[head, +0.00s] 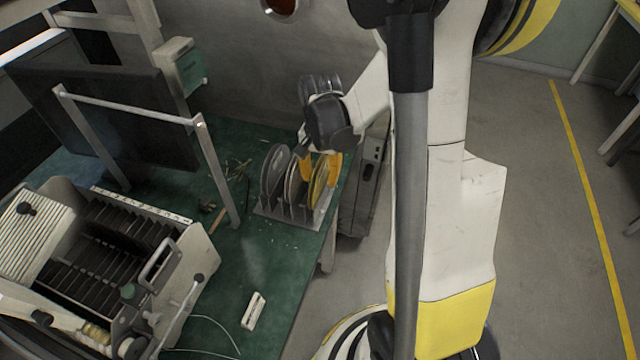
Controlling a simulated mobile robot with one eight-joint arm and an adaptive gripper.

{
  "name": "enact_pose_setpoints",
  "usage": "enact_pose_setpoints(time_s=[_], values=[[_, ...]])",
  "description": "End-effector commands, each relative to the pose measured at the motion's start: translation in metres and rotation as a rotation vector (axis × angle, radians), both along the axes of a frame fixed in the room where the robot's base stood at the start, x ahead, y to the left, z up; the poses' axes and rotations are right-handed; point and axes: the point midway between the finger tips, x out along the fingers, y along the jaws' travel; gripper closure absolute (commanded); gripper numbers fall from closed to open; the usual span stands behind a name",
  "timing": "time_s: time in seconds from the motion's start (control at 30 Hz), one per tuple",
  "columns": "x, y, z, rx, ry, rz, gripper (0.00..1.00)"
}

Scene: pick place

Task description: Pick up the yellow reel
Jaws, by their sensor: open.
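The yellow reel (319,180) stands upright at the right end of a grey rack (273,211) on the green table. Beside it to the left in the rack are a pale-edged reel (294,182) and a dark grey reel (273,171). My gripper (320,168), with yellow-orange fingers, is at the upper part of the yellow reel. One finger shows on each side of the reel's top, and the jaws are open. Whether the fingers touch the reel cannot be told. The dark gripper body hides part of the reel's top.
The green table (252,262) ends close to the right of the rack. A slotted machine (120,260) fills the table's left front, and a metal frame (215,170) stands left of the rack. A small white block (255,310) lies in front. A dark case (366,185) stands beyond the table edge.

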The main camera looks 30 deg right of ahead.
Motion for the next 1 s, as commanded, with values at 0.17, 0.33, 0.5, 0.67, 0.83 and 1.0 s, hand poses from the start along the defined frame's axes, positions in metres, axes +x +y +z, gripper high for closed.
enact_pose_setpoints(time_s=[0.17, 0.33, 0.5, 0.67, 0.83, 1.0], values=[[0.000, 0.000, 0.001, 0.000, 0.000, 0.000, 0.99], [0.000, 0.000, 0.001, 0.000, 0.000, 0.000, 1.00], [0.000, 0.000, 0.001, 0.000, 0.000, 0.000, 1.00], [0.000, 0.000, 0.006, 0.000, 0.000, 0.000, 1.00], [0.000, 0.000, 0.039, 0.000, 0.000, 0.000, 1.00], [0.000, 0.000, 0.075, 0.000, 0.000, 0.000, 1.00]])
